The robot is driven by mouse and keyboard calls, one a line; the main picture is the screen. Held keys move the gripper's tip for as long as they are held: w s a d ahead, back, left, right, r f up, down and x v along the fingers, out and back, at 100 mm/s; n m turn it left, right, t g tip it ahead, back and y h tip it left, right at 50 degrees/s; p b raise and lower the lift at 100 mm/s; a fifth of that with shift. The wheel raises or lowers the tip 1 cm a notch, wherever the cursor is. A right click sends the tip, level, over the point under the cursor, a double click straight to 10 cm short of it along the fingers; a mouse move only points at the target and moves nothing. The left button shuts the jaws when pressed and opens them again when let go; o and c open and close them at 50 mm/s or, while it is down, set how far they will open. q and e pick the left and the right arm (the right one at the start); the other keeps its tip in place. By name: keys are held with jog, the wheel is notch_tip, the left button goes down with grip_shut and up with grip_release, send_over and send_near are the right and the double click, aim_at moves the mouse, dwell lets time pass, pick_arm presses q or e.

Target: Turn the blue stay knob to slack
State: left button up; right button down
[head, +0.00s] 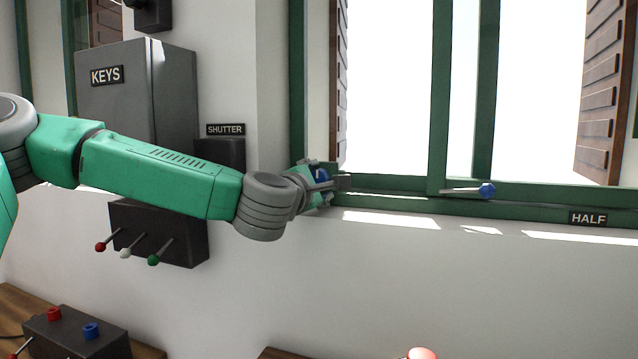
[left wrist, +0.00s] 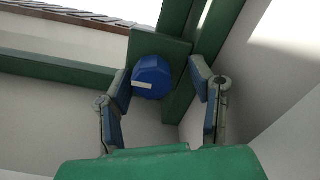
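The blue stay knob (left wrist: 152,76) is a faceted round knob with a white mark line, on a green plate (left wrist: 174,48) at the window frame. In the left wrist view my left gripper (left wrist: 161,78) is open, with one finger on each side of the knob. The left finger is close to the knob's edge or touching it; a gap shows at the right finger. My right gripper is in neither view.
A rod with a blue ball end (head: 487,191) lies along the green window sill, near a HALF label (head: 588,219). A grey KEYS box (head: 130,95), a SHUTTER label (head: 226,129), a lever box (head: 185,247) and a button box (head: 75,335) are at left.

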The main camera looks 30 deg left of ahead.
pick_arm(q)
jog(key=shift+s+r, duration=0.1)
jog(key=shift+s+d, duration=0.1)
jog(key=shift+s, duration=0.15)
jog(key=v, duration=1.1)
jog(key=shift+f, duration=0.2)
jog(key=shift+s, duration=0.1)
